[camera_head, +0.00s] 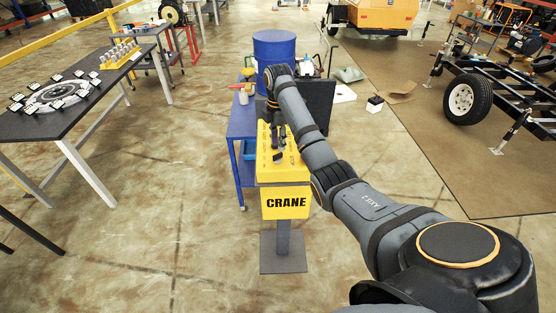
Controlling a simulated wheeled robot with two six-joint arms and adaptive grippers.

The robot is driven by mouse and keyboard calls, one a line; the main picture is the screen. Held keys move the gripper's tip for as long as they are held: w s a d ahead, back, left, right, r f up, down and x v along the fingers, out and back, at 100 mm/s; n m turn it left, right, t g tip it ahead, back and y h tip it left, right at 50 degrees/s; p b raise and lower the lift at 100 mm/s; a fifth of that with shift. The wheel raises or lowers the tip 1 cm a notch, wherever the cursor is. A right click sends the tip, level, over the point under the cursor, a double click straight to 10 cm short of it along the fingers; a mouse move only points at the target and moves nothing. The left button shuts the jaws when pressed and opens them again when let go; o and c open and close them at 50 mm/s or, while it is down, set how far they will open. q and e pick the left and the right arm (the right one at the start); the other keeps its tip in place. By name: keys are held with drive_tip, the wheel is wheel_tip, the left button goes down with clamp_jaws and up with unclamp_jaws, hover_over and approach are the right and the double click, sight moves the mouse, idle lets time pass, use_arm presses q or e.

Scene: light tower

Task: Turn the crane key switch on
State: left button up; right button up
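The yellow crane control box (285,202), marked CRANE, stands on a grey post with a square foot plate in the middle of the view. My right arm comes in from the lower right and reaches over the box's right side. My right gripper (277,142) points down at the top panel, close to the controls there. Its fingers are small and dark, and I cannot tell whether they are open or touch anything. The key switch cannot be made out; the gripper and wrist cover part of the panel. My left gripper is not in view.
A blue cart (242,125) stands just behind and left of the box, with a blue drum (274,48) beyond. A dark table (70,122) with labelled parts is at the left. A trailer frame with a wheel (466,99) is at the right. Floor around the post is clear.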

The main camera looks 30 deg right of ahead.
sight(278, 154)
wheel_tip(278, 154, down, 3)
drive_tip(key=shift+f+b, duration=0.1)
drive_tip(key=shift+b, duration=0.7)
drive_tip(key=shift+f, duration=0.2)
drive_tip(key=shift+f+p, duration=0.45)
drive_tip(key=shift+f, duration=0.35)
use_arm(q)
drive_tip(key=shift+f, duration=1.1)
use_arm(e)
clamp_jaws()
